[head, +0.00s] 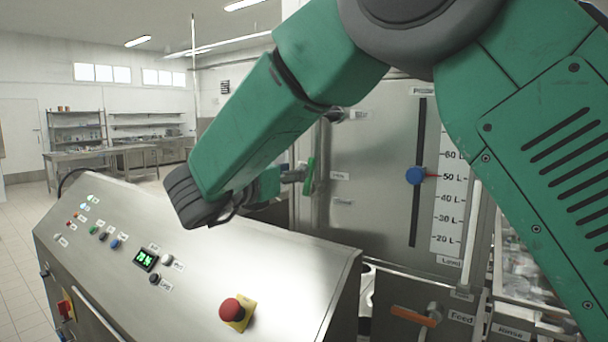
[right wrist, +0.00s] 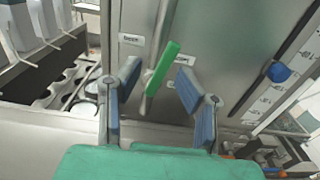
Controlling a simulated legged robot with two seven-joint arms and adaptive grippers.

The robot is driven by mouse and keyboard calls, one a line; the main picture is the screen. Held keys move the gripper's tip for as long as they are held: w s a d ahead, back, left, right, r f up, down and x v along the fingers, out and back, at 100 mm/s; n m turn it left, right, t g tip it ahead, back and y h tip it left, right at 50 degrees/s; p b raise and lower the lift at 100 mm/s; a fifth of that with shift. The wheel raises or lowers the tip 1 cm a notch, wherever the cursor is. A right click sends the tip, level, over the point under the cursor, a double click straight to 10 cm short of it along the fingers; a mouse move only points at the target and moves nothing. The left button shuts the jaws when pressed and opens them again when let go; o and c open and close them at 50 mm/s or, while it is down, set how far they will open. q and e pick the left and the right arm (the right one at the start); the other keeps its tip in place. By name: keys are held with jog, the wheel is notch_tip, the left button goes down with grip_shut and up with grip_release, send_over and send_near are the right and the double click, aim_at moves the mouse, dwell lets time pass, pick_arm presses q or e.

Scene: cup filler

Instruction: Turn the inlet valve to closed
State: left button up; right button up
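The inlet valve appears to be the green lever handle (head: 309,176) on the steel tank front; it stands nearly upright in the head view. In the right wrist view the green handle (right wrist: 163,66) lies tilted, with small labels beside it that are too blurred to read. My right gripper (right wrist: 158,72) is open, its two blue-grey fingers on either side of the handle's line. Contact with the handle cannot be told. In the head view the right gripper (head: 291,176) is small and partly hidden behind my forearm. My left gripper is not in view.
A steel control panel (head: 200,275) with buttons, a display and a red emergency stop (head: 233,311) fills the lower left. A level gauge with a blue knob (head: 415,175) is right of the valve. An orange feed handle (head: 412,316) sits lower right.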

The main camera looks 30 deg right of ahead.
jog(key=b+v, duration=0.6)
jog(key=v, duration=0.4)
jog(key=shift+s+a, duration=0.15)
jog(key=shift+a, duration=0.15)
dwell(0.4)
jog(key=shift+b, duration=0.85)
